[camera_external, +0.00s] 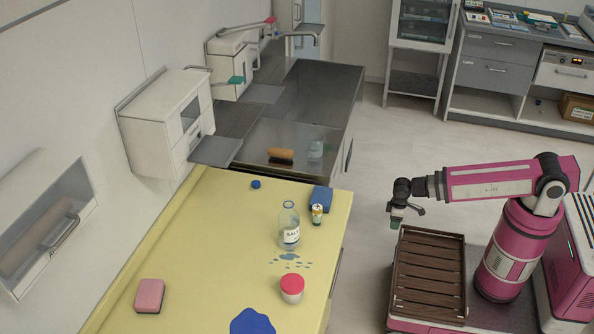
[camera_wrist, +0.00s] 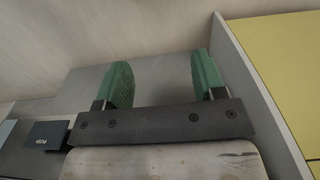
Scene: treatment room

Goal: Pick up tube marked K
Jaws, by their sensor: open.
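I cannot make out a tube marked K in either view. A small container with a yellowish label (camera_external: 317,214) stands on the yellow counter (camera_external: 215,240) beside a blue block; its marking is too small to read. A clear bottle with a dark-lettered white label (camera_external: 289,228) stands to its left. My gripper (camera_external: 396,219) hangs above the floor to the right of the counter, apart from everything on it. In the wrist view my gripper (camera_wrist: 163,80) has its two green fingers spread with nothing between them.
A red-lidded jar (camera_external: 292,288), blue block (camera_external: 321,199), pink block (camera_external: 149,296), blue ball (camera_external: 256,184) and blue patch (camera_external: 252,322) are on the counter. Drops lie by the bottle. A brown sponge-like item (camera_external: 280,155) lies on the metal surface behind. Floor (camera_external: 375,165) is clear.

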